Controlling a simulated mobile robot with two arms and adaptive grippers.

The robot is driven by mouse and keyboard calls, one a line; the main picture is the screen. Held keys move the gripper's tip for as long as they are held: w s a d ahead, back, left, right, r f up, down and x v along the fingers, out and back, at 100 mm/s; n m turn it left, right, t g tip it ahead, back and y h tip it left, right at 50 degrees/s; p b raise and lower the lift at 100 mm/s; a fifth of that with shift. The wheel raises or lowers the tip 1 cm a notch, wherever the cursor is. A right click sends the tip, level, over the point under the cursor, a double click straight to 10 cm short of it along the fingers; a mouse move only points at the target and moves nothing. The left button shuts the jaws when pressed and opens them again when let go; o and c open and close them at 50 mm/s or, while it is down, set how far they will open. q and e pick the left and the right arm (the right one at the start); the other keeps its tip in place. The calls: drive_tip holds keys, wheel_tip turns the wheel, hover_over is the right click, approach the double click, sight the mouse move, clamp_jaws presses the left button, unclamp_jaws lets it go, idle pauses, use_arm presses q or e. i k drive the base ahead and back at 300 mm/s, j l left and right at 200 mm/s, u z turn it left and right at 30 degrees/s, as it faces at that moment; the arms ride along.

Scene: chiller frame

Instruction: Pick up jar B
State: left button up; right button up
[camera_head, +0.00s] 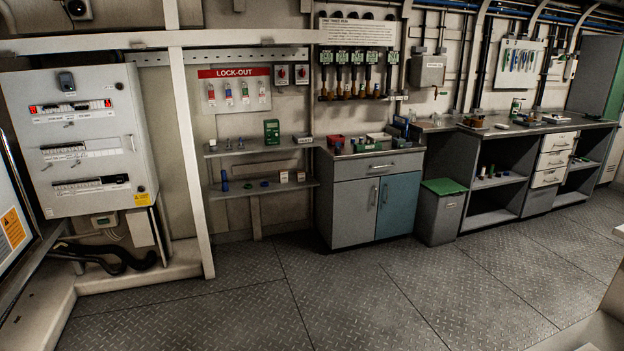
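I cannot make out any jar marked B; labels on small things are too small to read. Small bottle-like items stand on the lower wall shelf (262,192), among them a blue one (225,181). Several small dark and green items (487,172) sit on a shelf inside the right workbench. A green item (516,107) stands on the bench top. Neither of my grippers is in view.
A grey cabinet (352,213) with a blue door stands in the middle, a green-lidded bin (442,215) beside it. An electrical panel (85,140) hangs at left. The metal floor (330,290) in front is clear. A pale block edge (590,335) shows bottom right.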

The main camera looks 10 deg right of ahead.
sight(438, 119)
drive_tip(key=i+j, duration=0.25)
drive_tip(key=i, duration=0.25)
drive_tip(key=i+j, duration=0.25)
drive_tip(key=i, duration=0.3)
drive_tip(key=i+j, duration=0.25)
drive_tip(key=i, duration=0.25)
drive_tip(key=i+l+z, duration=0.2)
drive_tip(key=i+z, duration=0.15)
drive_tip(key=z, duration=0.15)
drive_tip(key=i+z, duration=0.8)
drive_tip(key=z, duration=0.15)
drive_tip(key=i+j+z, duration=0.25)
drive_tip(key=i+z, duration=0.25)
drive_tip(key=i+l+z, duration=0.1)
drive_tip(key=i, duration=0.75)
drive_tip(key=i+l+z, duration=0.1)
drive_tip(key=i, duration=0.75)
drive_tip(key=i+u, duration=0.2)
drive_tip(key=i, duration=0.3)
drive_tip(key=i+l+u, duration=0.1)
drive_tip(key=i+u, duration=0.15)
drive_tip(key=i, duration=0.2)
drive_tip(key=i+l+u, duration=0.2)
drive_tip(key=i, duration=0.25)
drive_tip(key=i+l+u, duration=0.25)
drive_tip(key=i, duration=0.2)
